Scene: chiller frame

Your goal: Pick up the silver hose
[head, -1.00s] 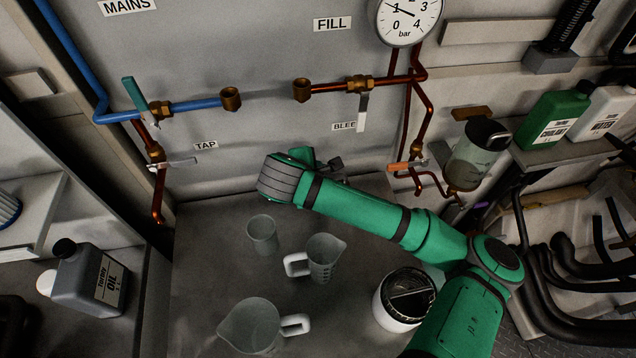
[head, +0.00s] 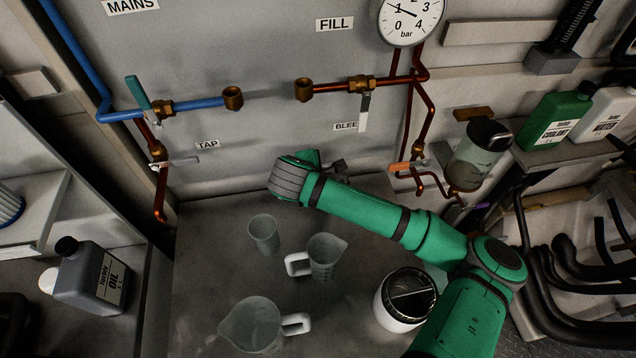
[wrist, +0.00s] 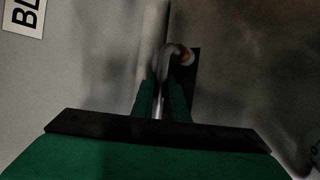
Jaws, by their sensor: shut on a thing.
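In the wrist view, a grey-silver curved tube, which I take for the silver hose (wrist: 175,49), rises from between the jaws of my gripper (wrist: 161,90) and bends to the right at its top. The jaws are shut on it; the part between the fingers is mostly hidden. In the head view my gripper (head: 337,169) shows only as a small dark shape beyond the green wrist, close to the grey back panel, and the hose cannot be made out there.
A dark plate (wrist: 194,73) stands behind the tube. On the bench below my arm are a beaker (head: 264,234), a small jug (head: 323,258), a larger jug (head: 250,325) and a white-rimmed pot (head: 384,310). Copper pipes and a bleed valve (head: 364,106) are on the panel above.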

